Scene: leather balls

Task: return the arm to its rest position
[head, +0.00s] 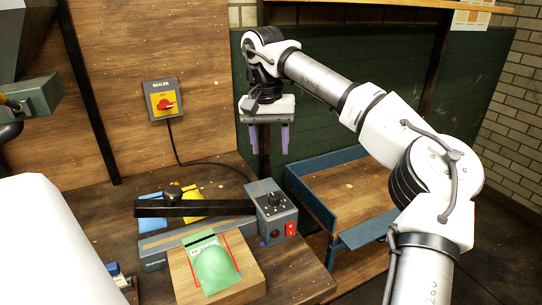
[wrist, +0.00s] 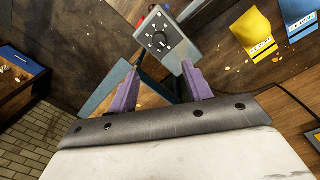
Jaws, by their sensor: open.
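My arm reaches in from the right in the head view and bends over at the top, with my gripper (head: 270,140) pointing down. It hangs in the air above and behind the sealer's control box (head: 272,212). Its two purple fingers stand apart with nothing between them. In the wrist view my gripper (wrist: 162,88) also shows open and empty, with the grey control box (wrist: 165,38) and its dial beyond the fingertips.
The sealer has a dark raised bar (head: 195,208). A green pouch (head: 213,265) lies on a wooden block (head: 250,281) in front. A blue-edged tray (head: 312,203) is at the right. A red switch (head: 165,103) is on the wall. Yellow (wrist: 252,32) and blue pouches lie behind.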

